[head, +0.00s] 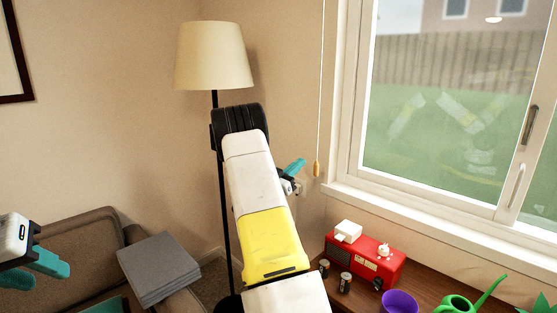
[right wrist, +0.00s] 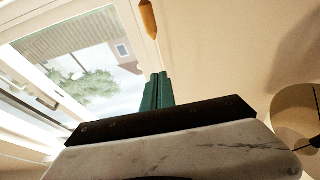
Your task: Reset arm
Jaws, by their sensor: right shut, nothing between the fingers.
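My right gripper (head: 295,168) is raised in front of the wall, between the floor lamp and the window. Its teal fingers are shut with nothing between them. In the right wrist view its fingers (right wrist: 157,92) stand together, pointing up past the dark gripper edge. My left gripper (head: 46,268) is at the left edge of the head view, in front of the sofa. Its teal fingers look spread apart, and nothing shows between them. My right arm fills the middle of the head view and hides part of the lamp pole.
A floor lamp (head: 214,55) stands behind my right arm. A blind-cord pull (head: 317,170) hangs close to my right gripper.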

